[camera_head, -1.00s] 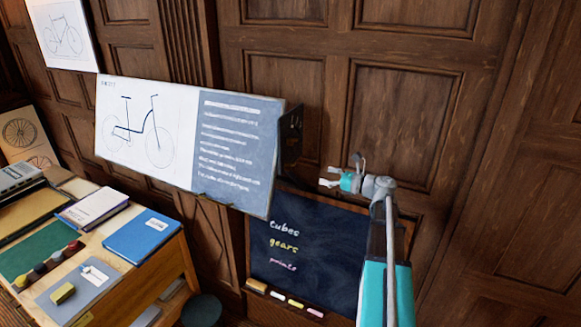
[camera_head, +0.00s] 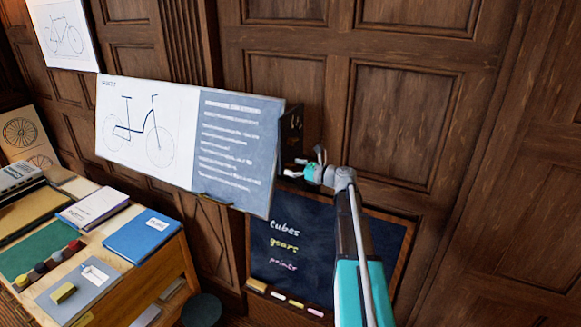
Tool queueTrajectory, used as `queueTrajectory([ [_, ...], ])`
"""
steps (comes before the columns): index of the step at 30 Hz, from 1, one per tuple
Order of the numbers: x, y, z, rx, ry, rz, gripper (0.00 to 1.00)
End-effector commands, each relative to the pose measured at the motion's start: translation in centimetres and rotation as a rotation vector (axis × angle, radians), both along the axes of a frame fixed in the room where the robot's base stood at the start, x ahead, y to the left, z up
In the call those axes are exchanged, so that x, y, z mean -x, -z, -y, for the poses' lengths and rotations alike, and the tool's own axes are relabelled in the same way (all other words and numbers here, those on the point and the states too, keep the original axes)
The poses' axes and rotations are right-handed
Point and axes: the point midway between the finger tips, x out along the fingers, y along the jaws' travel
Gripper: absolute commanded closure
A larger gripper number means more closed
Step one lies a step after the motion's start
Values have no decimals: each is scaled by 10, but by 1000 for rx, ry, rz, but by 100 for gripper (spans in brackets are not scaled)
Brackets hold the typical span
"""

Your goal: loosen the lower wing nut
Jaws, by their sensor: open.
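My gripper (camera_head: 302,165), teal and grey, is open beside the lower right edge of the drafting board (camera_head: 180,182). Its fingers point left toward the dark side bracket (camera_head: 291,128) at the board's right end. One fingertip appears to overlap the bracket's lower part; I cannot tell whether it touches. The lower wing nut cannot be made out; it is too small, or hidden by the fingers. The board carries a bicycle drawing and a blue text panel.
A chalkboard (camera_head: 345,238) with written words and chalk on its ledge hangs below my gripper. A desk (camera_head: 160,272) with books and a blue folder (camera_head: 142,236) stands at the left. The panelled wall (camera_head: 400,125) right of the bracket is bare.

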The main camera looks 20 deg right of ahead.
Motion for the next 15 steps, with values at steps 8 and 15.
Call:
queueTrajectory([
  [8,-6,0,-5,0,0,0,0],
  [15,-6,0,-5,0,0,0,9],
])
